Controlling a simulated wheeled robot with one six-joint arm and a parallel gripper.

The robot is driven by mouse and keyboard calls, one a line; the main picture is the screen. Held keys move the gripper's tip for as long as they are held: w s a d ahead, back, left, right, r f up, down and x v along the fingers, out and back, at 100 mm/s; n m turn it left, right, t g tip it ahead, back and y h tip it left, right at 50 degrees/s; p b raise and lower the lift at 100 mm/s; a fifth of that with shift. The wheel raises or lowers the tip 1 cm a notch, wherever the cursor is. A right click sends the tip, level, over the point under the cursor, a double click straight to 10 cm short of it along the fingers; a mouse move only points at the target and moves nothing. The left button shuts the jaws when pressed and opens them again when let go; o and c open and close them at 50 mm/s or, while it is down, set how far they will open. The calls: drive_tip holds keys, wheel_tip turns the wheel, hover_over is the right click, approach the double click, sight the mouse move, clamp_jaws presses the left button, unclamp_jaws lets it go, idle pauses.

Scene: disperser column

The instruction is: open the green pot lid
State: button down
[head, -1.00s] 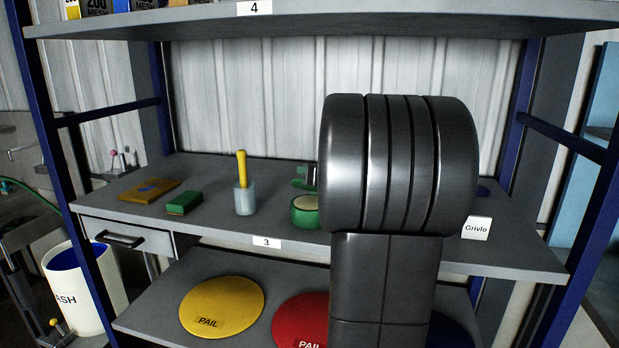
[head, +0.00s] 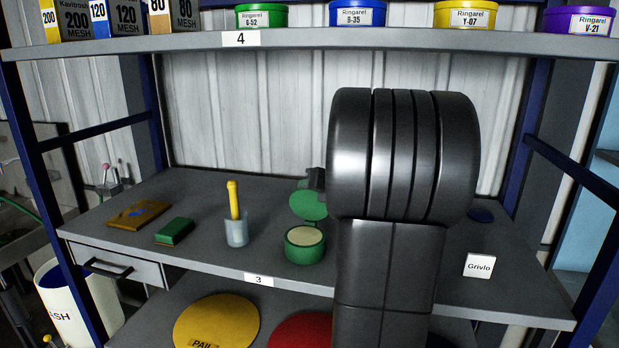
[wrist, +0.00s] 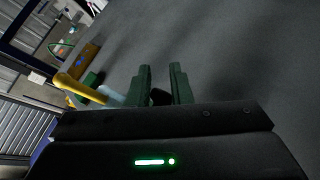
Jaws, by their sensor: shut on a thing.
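The green pot (head: 305,247) stands open near the front of the middle shelf, with pale cream contents showing inside. Its green lid (head: 309,206) is off the opening, a tilted disc just behind and above the pot. Whether the lid touches the pot or the shelf is unclear. My gripper (head: 316,182) is at the lid's upper right edge and shut on it; my dark arm hides most of the gripper. In the wrist view, the fingers (wrist: 161,72) look dark green with a small dark piece between their bases; the lid is hard to make out there.
Left of the pot stand a cup (head: 236,232) with a yellow-handled tool, a green block (head: 174,231) and a brown board (head: 140,214). A white Grivlo card (head: 479,266) is at right. The upper shelf (head: 330,42) with tins overhangs. Pail discs lie below.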

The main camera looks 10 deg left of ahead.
drive_tip(key=shift+w+d+f+m+g+h+p, duration=0.1)
drive_tip(key=shift+w+f+m+g+h+p, duration=0.15)
drive_tip(key=shift+f, duration=0.25)
drive_tip(key=shift+w+d+f+m+g+h+p, duration=0.15)
drive_tip(key=shift+w+f+g+p, duration=0.1)
drive_tip(key=shift+f+g, duration=0.15)
drive_tip(key=shift+w+f, duration=0.2)
idle(1.5)
drive_tip(key=c, duration=1.3)
unclamp_jaws()
drive_tip(key=shift+w+d+p, duration=0.15)
drive_tip(key=shift+d+p, duration=0.05)
drive_tip(key=shift+p, duration=0.1)
drive_tip(key=shift+a, duration=0.1)
drive_tip(key=shift+r, duration=0.1)
drive_tip(key=s+d+r, duration=0.2)
drive_tip(key=d+r, duration=0.9)
drive_tip(key=shift+r, duration=0.25)
